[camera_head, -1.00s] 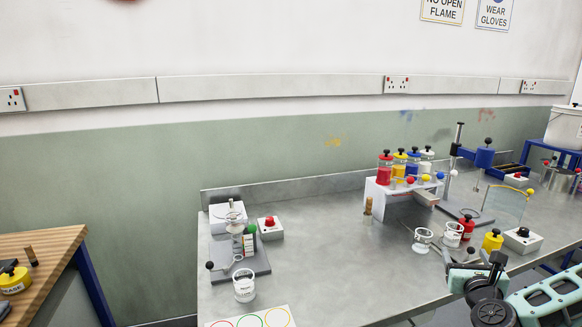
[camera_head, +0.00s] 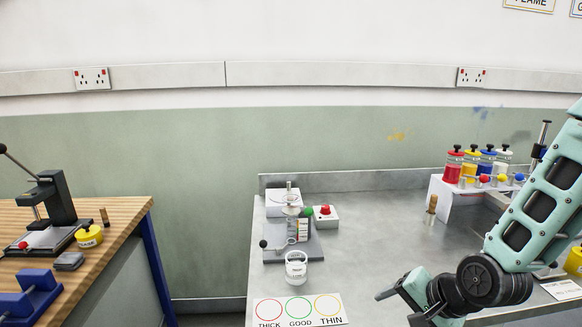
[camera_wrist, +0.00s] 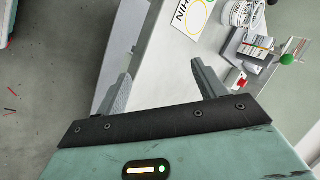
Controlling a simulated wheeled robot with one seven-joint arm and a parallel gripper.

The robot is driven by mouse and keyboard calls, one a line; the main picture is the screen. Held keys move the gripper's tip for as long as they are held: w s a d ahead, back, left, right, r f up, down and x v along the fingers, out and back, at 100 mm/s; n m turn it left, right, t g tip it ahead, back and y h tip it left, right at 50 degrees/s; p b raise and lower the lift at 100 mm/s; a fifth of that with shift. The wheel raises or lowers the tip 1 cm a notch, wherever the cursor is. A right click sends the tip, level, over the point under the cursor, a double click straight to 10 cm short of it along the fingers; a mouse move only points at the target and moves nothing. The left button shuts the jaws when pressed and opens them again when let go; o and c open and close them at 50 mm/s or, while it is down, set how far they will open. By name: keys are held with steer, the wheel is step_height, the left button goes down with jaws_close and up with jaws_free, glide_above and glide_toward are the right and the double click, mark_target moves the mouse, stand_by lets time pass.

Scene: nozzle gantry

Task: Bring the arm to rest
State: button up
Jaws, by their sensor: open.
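My gripper (camera_wrist: 161,84) is open in the wrist view, its two fingers spread apart with nothing between them. Beyond the fingers are the grey metal bench's front side and edge, with the floor at the left. In the head view my gripper (camera_head: 396,303) is at the lower right, in front of the metal bench (camera_head: 375,230). My arm comes down to it from the upper right and hides part of the bench behind it.
A card (camera_head: 327,299) with three coloured rings lies near the bench front. Behind it stand a white cup (camera_head: 296,268) and a small grey stand. A rack with several coloured bottles (camera_head: 453,166) is at the right. A wooden bench (camera_head: 110,215) stands left, beyond a gap.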

steer(key=s+a+r+n+g+h+b, duration=0.1)
steer(key=s+a+r+n+g, duration=0.1)
steer(key=s+n, duration=0.6)
steer(key=s+a+r+n+g+h+b, duration=0.2)
steer(key=s+a+r+n, duration=0.3)
steer(key=s+n, duration=0.3)
steer(key=s+g, duration=0.1)
steer(key=s, duration=0.3)
steer(key=shift+s+a+r+g+h+b, duration=0.3)
steer(key=shift+s+r, duration=0.05)
steer(key=shift+c, duration=0.3)
